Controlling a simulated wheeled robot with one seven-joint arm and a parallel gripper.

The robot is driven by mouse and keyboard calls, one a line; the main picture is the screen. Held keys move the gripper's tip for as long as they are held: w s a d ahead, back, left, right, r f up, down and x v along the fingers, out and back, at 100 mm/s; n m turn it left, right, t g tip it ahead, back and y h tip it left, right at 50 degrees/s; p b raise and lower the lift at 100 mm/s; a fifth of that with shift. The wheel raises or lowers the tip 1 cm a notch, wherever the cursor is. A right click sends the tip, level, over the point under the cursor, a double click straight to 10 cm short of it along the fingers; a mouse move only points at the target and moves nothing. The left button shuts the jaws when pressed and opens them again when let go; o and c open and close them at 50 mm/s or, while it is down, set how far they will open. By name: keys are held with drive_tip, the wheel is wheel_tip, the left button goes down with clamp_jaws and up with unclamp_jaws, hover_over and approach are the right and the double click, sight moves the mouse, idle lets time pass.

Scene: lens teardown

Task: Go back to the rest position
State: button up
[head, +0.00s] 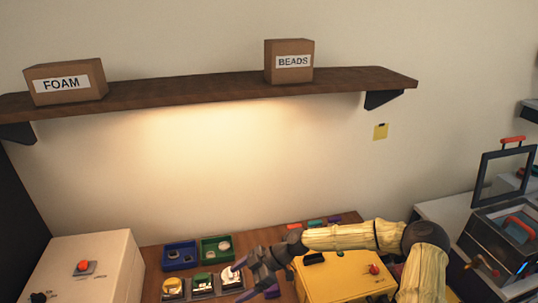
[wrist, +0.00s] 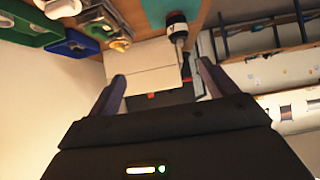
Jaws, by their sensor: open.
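My gripper (head: 258,289) hangs over the workbench at the bottom middle of the head view, left of the yellow box (head: 335,278) and beside the small parts trays. In the wrist view my gripper (wrist: 162,88) shows two purple fingers spread apart, with nothing held between them. A blue tray (head: 180,256) and a green tray (head: 215,249) sit on the bench, with several small dark trays of parts (head: 203,286) in front of them. My arm covers part of the yellow box.
A wooden shelf (head: 200,94) carries a FOAM box (head: 66,82) and a BEADS box (head: 289,62). A pale box with a red button (head: 85,265) stands at the left. A dark case with a raised frame lid (head: 503,235) is at the right.

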drive_tip(key=s+d+f+m+h+b, duration=0.45)
drive_tip(key=s+d+m+h, duration=0.4)
drive_tip(key=d, duration=0.35)
drive_tip(key=s+d+r+m+t+h+b, duration=0.2)
drive_tip(key=s+d+r+m+t+b, duration=0.3)
drive_tip(key=d+r+m, duration=0.4)
drive_tip(key=s+d+m, duration=0.1)
drive_tip(key=d+m, duration=0.1)
drive_tip(key=m, duration=0.1)
drive_tip(key=shift+d, duration=0.15)
drive_tip(key=shift+s, duration=0.1)
